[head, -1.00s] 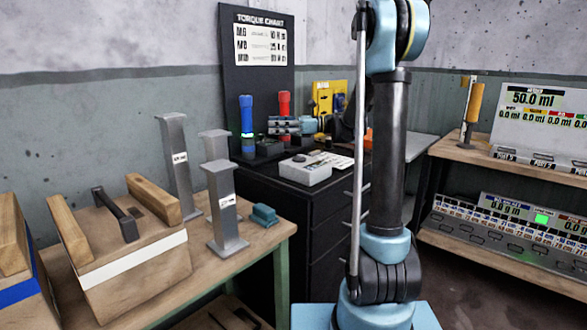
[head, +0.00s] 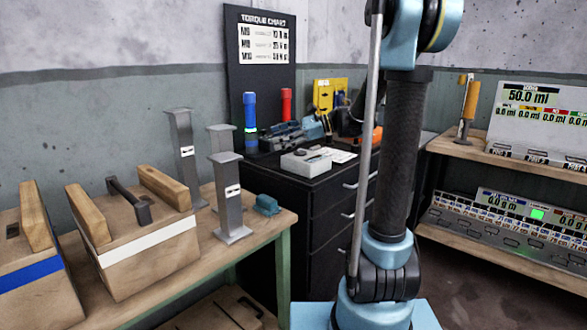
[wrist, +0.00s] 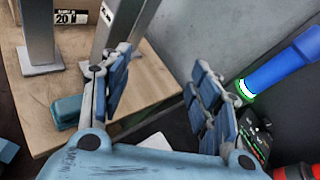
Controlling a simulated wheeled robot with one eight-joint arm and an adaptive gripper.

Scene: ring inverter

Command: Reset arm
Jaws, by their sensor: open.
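My gripper (wrist: 157,88) is open and empty in the wrist view, its two blue padded fingers well apart. In the head view it (head: 280,137) shows partly behind my arm, over the black cabinet's top, pointing left. A blue cylinder with a glowing green ring (wrist: 283,68) lies to the right of the fingers in the wrist view; it stands upright in the head view (head: 250,112). Grey metal posts (head: 231,200) stand on the wooden table, with a small teal block (head: 266,205) beside them. In the wrist view the teal block (wrist: 68,110) is left of the fingers.
Wooden boxes with handles (head: 150,252) fill the table's left part. The black drawer cabinet (head: 320,205) carries a red cylinder (head: 286,102), a white device (head: 305,162) and a torque chart board (head: 262,75) behind. Wooden shelves with display panels (head: 540,115) stand at right.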

